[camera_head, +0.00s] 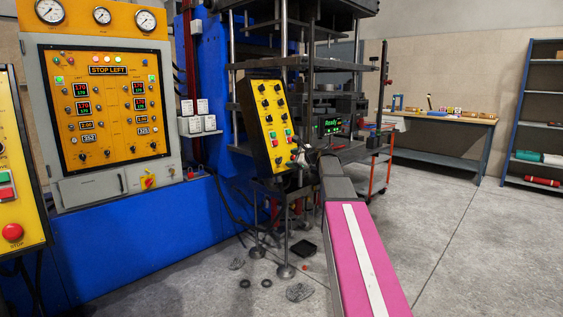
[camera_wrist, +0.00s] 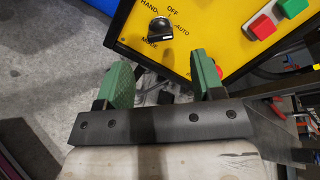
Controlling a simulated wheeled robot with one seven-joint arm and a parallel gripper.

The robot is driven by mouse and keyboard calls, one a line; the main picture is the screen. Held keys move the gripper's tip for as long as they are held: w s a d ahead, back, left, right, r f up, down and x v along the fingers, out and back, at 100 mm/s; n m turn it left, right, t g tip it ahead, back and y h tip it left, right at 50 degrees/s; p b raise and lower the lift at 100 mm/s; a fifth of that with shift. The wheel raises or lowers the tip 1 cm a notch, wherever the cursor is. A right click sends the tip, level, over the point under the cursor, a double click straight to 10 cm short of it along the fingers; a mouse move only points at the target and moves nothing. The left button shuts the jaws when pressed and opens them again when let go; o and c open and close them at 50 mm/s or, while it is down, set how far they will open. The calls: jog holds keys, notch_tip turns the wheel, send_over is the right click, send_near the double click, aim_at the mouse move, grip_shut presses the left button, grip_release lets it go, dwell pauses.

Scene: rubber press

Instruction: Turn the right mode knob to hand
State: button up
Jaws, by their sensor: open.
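The mode knob (camera_wrist: 160,29) is black and sits on a yellow panel, with HAND printed at its upper left, OFF above and AUTO to the right. Its exact pointing direction is hard to tell. My gripper (camera_wrist: 163,76) has two green fingers, spread apart and empty, just below the knob in the wrist view; the knob lies beyond the gap between them. In the head view the yellow control box (camera_head: 265,115) carries several black knobs, and my gripper (camera_head: 300,156) is at its lower right edge. I cannot single out the mode knob there.
A red button (camera_wrist: 262,26) and a green button (camera_wrist: 291,6) are right of the knob. The press (camera_head: 300,50) rises behind. A large yellow panel (camera_head: 105,105) is at left. Floor at right is clear.

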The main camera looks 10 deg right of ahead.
aim_at(281, 160)
jog(key=x, duration=0.7)
jog(key=c, duration=0.9)
